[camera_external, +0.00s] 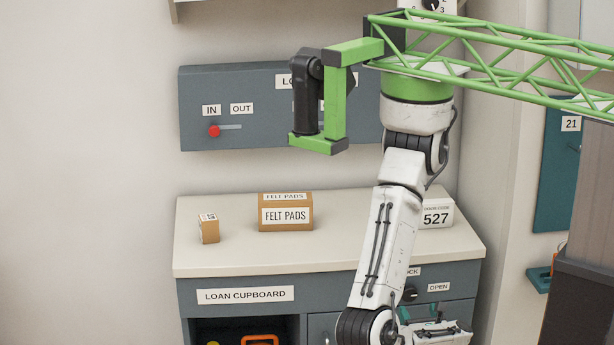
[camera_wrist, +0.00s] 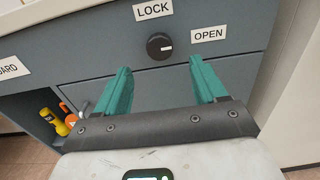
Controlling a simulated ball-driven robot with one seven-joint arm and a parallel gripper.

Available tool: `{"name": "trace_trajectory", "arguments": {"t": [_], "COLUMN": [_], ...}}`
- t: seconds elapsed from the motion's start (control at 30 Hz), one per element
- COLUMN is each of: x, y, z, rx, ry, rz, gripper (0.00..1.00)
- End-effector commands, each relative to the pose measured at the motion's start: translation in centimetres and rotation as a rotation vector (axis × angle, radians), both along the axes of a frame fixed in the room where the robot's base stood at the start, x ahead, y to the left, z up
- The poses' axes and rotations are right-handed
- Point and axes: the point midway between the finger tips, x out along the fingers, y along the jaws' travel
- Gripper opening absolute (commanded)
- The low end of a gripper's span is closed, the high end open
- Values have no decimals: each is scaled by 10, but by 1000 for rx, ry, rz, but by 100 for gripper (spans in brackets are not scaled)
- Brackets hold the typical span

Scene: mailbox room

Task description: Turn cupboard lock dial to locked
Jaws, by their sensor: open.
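The cupboard lock dial (camera_wrist: 159,46) is a round black knob with a white mark on the grey cupboard front. In the wrist view its mark points right, toward the OPEN label (camera_wrist: 209,35). The LOCK label (camera_wrist: 153,10) is above the dial. In the external view the dial (camera_external: 409,294) is partly hidden by my arm. My gripper (camera_wrist: 160,80) is open, its two teal fingers apart and empty. The fingertips are below the dial in the wrist view, one to each side of it; they do not appear to touch it.
A FELT PADS box (camera_external: 286,217), a small brown box (camera_external: 209,229) and a 527 sign (camera_external: 437,215) stand on the countertop (camera_external: 340,245). A drawer or door front lies below the dial. The open cupboard bay holds a yellow item (camera_wrist: 55,122).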

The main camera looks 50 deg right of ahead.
Motion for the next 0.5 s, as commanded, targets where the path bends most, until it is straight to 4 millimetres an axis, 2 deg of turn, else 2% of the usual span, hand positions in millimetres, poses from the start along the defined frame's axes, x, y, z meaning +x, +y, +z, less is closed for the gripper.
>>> {"name": "trace_trajectory", "arguments": {"t": [0.3,0.5], "x": [42,57], "y": [-42,-57], "z": [3,2], "rx": [-4,-4], "ry": [-1,1], "rz": [4,4], "gripper": [71,71]}}
